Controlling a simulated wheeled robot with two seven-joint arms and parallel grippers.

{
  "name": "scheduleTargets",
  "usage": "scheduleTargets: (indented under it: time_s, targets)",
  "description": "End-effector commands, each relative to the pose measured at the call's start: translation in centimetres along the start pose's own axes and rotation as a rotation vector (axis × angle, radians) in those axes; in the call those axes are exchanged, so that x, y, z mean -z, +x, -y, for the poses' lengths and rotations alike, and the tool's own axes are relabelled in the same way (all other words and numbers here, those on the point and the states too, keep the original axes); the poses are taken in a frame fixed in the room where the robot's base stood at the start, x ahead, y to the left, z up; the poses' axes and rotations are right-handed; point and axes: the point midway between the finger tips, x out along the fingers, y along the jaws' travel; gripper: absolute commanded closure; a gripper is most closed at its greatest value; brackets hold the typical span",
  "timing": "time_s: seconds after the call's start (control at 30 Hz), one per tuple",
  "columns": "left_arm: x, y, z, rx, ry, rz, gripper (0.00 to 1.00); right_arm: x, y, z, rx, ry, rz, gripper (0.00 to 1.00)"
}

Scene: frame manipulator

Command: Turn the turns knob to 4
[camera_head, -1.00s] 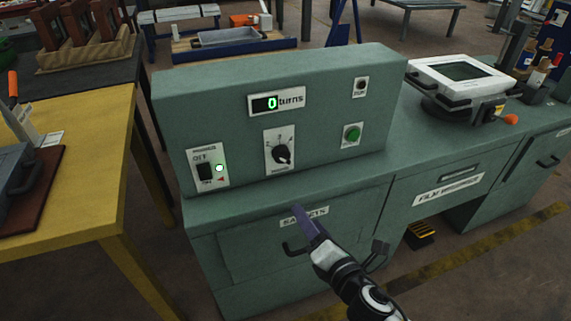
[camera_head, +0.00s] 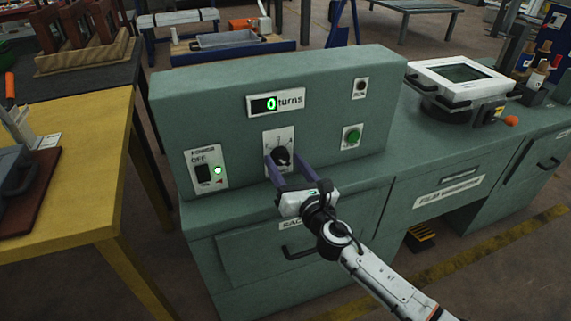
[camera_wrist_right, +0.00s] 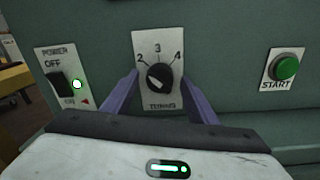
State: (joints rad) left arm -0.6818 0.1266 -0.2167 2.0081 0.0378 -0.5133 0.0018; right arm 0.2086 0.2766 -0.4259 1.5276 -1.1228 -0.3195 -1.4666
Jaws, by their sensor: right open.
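The turns knob (camera_head: 282,156) is a black dial on a white plate on the front of the green control box; it also shows in the right wrist view (camera_wrist_right: 160,76). Its plate is marked 2, 3 and 4, and the knob's light mark seems to face up-left, towards the 2. My right gripper (camera_head: 286,160) is open, with its purple fingers (camera_wrist_right: 160,79) to the left and right of the knob. I cannot tell whether they touch the plate. The display (camera_head: 272,103) reads 0 turns. My left gripper is not in view.
The power switch (camera_head: 203,173) with a lit green lamp is left of the knob. The green START button (camera_head: 352,136) is to its right. A drawer handle (camera_head: 300,252) sticks out below. A yellow table (camera_head: 75,200) stands at the left.

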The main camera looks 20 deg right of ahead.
Motion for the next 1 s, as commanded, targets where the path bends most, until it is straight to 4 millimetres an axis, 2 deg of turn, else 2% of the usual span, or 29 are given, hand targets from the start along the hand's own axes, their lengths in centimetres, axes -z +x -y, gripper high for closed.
scheduleTargets:
  time_s: [0.3, 0.5, 0.57, 0.8, 1.0]
  targets:
    - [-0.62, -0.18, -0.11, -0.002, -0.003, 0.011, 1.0, 0.0, 0.32, -0.01, 0.0, 0.001, 0.0, 0.47]
    - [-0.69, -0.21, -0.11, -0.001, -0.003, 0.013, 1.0, 0.0, 0.3, 0.0, 0.0, 0.001, 0.0, 0.81]
    - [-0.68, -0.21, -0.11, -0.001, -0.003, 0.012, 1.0, 0.0, 0.29, 0.0, 0.0, 0.001, 0.0, 0.88]
    - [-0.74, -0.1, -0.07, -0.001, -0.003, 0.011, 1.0, 0.07, 0.28, 0.02, 0.0, 0.022, 0.001, 0.88]
    - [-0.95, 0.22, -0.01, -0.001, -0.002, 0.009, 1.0, 0.16, 0.27, 0.03, -0.002, 0.108, 0.005, 0.88]
